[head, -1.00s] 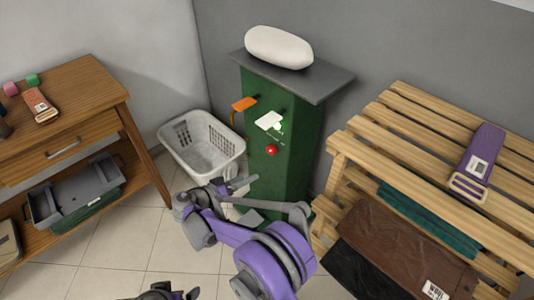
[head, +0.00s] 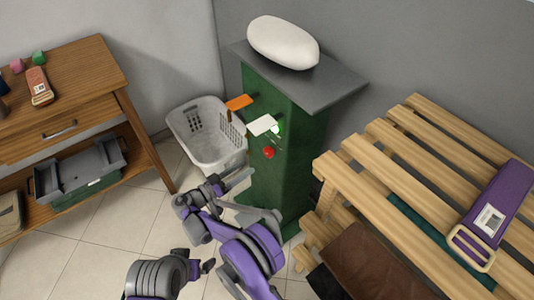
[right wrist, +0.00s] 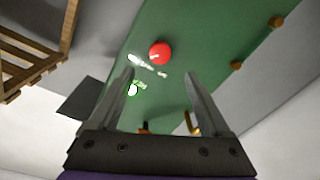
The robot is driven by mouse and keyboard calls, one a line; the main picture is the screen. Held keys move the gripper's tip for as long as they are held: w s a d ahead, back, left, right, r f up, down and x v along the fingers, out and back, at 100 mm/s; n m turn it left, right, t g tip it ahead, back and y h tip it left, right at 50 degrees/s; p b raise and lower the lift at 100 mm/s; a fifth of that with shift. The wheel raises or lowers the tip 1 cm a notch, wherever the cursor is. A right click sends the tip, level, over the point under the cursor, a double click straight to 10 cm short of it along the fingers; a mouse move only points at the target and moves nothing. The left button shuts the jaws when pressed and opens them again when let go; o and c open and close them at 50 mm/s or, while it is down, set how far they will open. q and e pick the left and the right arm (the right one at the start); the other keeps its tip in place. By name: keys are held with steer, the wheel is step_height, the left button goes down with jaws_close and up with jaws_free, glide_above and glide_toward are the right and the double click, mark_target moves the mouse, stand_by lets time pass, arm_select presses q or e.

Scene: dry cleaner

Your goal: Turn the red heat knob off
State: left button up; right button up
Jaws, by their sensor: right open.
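The red heat knob (head: 268,153) is a round red ball on the front of the green cabinet (head: 290,185), below a white tag and a small light. The right wrist view shows the knob (right wrist: 160,53) ahead of my fingertips, between their lines. My right gripper (head: 236,180) is open and empty, below and left of the knob in the head view and apart from it; its fingers also show in the wrist view (right wrist: 159,80). My left gripper (head: 204,268) is at the bottom of the head view; its jaws are too unclear to judge.
A white laundry basket (head: 208,160) stands left of the cabinet. A slatted wooden rack (head: 345,175) is close on the right. A wooden table (head: 70,85) stands at left.

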mark_target(266, 154)
steer(key=x, duration=1)
steer(key=shift+a, duration=0.1)
jaws_close()
